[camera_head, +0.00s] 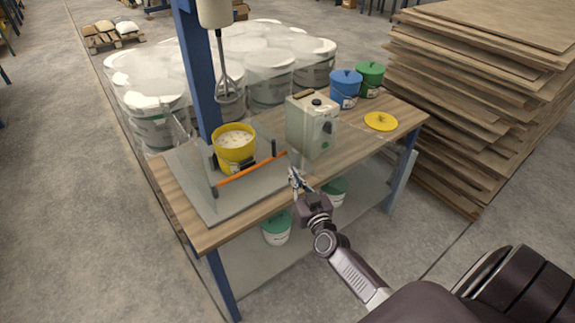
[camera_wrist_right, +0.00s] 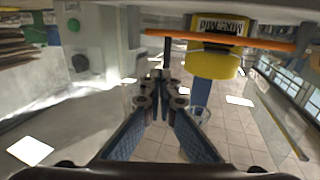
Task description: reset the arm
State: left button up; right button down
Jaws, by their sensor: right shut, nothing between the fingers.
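My right gripper (camera_head: 295,181) is at the front edge of the wooden workbench (camera_head: 375,143), just in front of a translucent canister (camera_head: 311,126). It is shut and empty, with its fingers together in the right wrist view (camera_wrist_right: 162,92). A yellow bucket (camera_head: 235,148) with pale contents stands under the mixer (camera_head: 226,85), behind an orange bar (camera_head: 250,170). In the wrist view the scene is upside down; the yellow bucket (camera_wrist_right: 213,62), the orange bar (camera_wrist_right: 235,40) and the canister (camera_wrist_right: 92,40) lie beyond the fingers. My left gripper is not seen.
A blue bucket (camera_head: 346,88), a green bucket (camera_head: 369,78) and a yellow lid (camera_head: 380,121) are at the right of the bench. Buckets with green lids (camera_head: 277,226) sit on the lower shelf. A stack of wooden boards (camera_head: 490,75) stands right; white drums (camera_head: 150,105) stand behind.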

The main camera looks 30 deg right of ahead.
jog(key=s+a+f+n+g+y, duration=0.1)
jog(key=s+a+f+g, duration=0.25)
jog(key=s+f, duration=0.55)
jog(key=s+a+f+n+g+y, duration=0.15)
jog(key=s+a+f, duration=0.3)
jog(key=f, duration=0.95)
jog(key=s+a+f+n+g+y, duration=0.1)
jog(key=s+a+f+g+y, duration=0.2)
jog(key=s+f, duration=0.65)
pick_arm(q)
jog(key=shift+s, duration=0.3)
pick_arm(e)
jog(key=s+a+f+g, duration=0.2)
jog(key=s+f+g, duration=0.2)
jog(key=s+f, duration=0.4)
jog(key=s+a+f+n+g+h, duration=0.1)
jog(key=s+f+g, duration=0.3)
jog(key=s, duration=1.8)
notch_tip(320, 180, down, 4)
jog(key=shift+s+a+f+g, duration=0.1)
jog(key=shift+s+a+g, duration=0.2)
jog(key=shift+a, duration=0.35)
